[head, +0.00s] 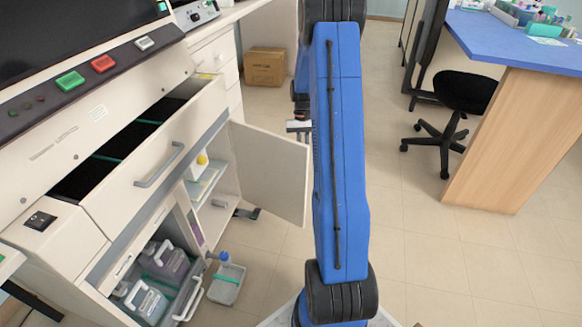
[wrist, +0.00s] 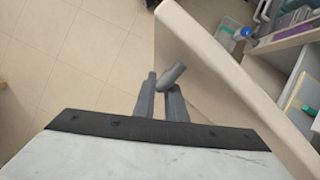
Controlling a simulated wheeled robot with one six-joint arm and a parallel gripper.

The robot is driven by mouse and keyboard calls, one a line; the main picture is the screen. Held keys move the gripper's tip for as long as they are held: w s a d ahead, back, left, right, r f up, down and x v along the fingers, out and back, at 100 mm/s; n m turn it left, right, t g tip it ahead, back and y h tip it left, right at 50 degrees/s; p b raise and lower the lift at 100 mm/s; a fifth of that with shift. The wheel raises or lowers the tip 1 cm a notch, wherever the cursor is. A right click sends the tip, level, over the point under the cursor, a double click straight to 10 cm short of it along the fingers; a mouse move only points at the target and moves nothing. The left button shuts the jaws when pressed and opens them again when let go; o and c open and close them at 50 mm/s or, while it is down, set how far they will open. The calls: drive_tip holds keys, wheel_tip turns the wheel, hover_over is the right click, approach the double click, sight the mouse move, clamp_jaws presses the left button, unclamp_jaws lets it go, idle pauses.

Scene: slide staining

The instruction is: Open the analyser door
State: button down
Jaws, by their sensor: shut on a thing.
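The analyser's cream door (head: 265,168) stands swung well out from the cabinet front in the head view, with the shelf compartment behind it exposed. In the wrist view the door (wrist: 225,70) runs diagonally at the right, its pale top edge nearest me. My gripper (wrist: 160,92) is at the door's outer face, its two grey fingers shut on the short grey door handle (wrist: 173,75). In the head view my blue arm hides most of the gripper and the handle.
The analyser's upper drawer (head: 157,165) is pulled out above the door. A lower drawer with bottles (head: 170,262) is also out, beside a small tray (head: 227,284) on the floor. A cardboard box (head: 265,67), black chair (head: 468,92) and blue-topped bench (head: 515,40) stand farther off. Floor between is clear.

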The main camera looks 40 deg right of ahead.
drive_tip(key=w+d+n+h, duration=0.1)
drive_tip(key=w+d+n, duration=0.1)
drive_tip(key=w+d, duration=0.2)
drive_tip(key=d, duration=0.2)
drive_tip(key=shift+d+n, duration=0.35)
drive_tip(key=shift+n, duration=0.05)
drive_tip(key=shift+w, duration=0.1)
drive_tip(key=c, duration=2.1)
unclamp_jaws()
drive_tip(key=v, duration=1.7)
drive_tip(key=shift+w+r, duration=0.1)
drive_tip(key=shift+w, duration=0.25)
